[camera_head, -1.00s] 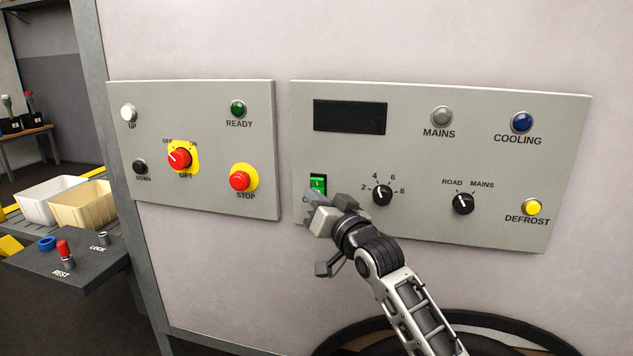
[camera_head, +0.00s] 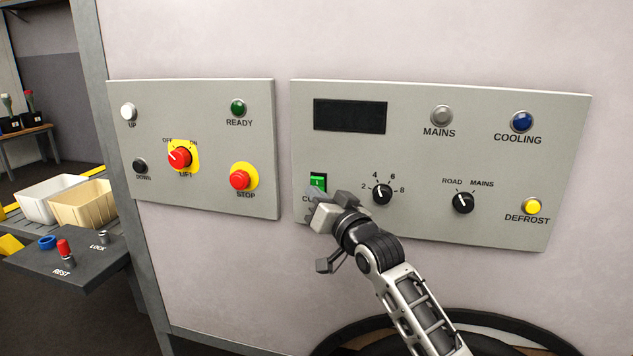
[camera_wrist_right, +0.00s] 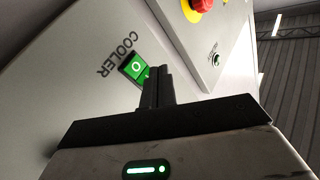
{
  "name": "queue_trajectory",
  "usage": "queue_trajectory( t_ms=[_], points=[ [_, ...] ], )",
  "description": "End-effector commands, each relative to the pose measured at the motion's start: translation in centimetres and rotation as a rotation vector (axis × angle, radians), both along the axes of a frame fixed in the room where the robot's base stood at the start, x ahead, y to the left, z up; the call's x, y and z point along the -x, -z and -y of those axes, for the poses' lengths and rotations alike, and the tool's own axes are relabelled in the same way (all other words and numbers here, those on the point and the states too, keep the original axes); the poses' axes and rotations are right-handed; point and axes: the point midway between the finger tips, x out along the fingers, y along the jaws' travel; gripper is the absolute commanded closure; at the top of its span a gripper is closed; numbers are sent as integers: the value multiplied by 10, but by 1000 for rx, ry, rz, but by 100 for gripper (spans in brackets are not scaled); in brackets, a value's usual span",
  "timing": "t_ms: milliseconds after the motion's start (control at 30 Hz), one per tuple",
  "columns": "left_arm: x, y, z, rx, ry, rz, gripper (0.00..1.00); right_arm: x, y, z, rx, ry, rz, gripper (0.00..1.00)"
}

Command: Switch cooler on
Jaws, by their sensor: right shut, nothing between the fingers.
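The cooler switch is a small green rocker (camera_head: 317,182) at the lower left of the right-hand panel (camera_head: 450,110). Its upper half shows a white mark in the head view. The right wrist view shows the green rocker (camera_wrist_right: 136,65) with an "O" on one half, beside the word COOLER. My right gripper (camera_head: 314,193) is shut and empty. Its fingertips are at the lower end of the rocker and hide part of it and its label. Whether they touch it I cannot tell. My left gripper is not in view.
The temperature dial (camera_head: 382,194) and the road/mains dial (camera_head: 463,202) are right of the switch. The panel's display (camera_head: 350,116) is dark. A second panel (camera_head: 205,105) on the left carries the lift knob (camera_head: 179,158) and red stop button (camera_head: 240,180).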

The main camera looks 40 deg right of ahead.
Motion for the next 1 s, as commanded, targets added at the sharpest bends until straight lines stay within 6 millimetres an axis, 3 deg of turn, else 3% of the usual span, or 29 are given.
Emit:
queue_trajectory(
  t_ms=[1000],
  points=[
    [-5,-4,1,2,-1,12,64,0,0,0,0,0,0,100]
  ],
)
